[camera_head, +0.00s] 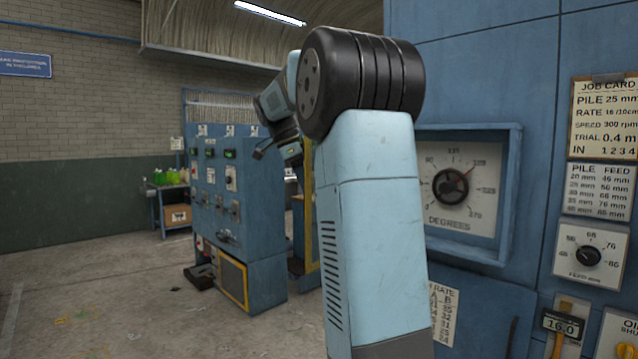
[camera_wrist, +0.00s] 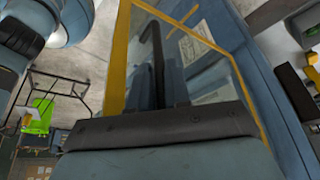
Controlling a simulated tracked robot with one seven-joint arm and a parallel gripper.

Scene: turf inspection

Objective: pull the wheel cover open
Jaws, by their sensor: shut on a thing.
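The wheel cover (camera_wrist: 118,55) is a clear panel in a yellow frame, and it fills the upper middle of the wrist view. A slim black handle (camera_wrist: 152,32) runs along it. My gripper (camera_wrist: 160,82) is shut on this handle, with its fingers on either side of the handle's lower part. In the head view a yellow upright edge (camera_head: 308,205) of the cover shows beside my arm. My arm hides most of the cover there, and the grip itself cannot be made out in that view. The wheel behind the cover is not clearly seen.
A blue control cabinet (camera_head: 225,190) stands left of my arm. A large blue machine with a degrees dial (camera_head: 452,187) stands close on the right. A small bench with green bottles (camera_head: 168,178) is at the back left. Open concrete floor (camera_head: 90,290) lies at the left.

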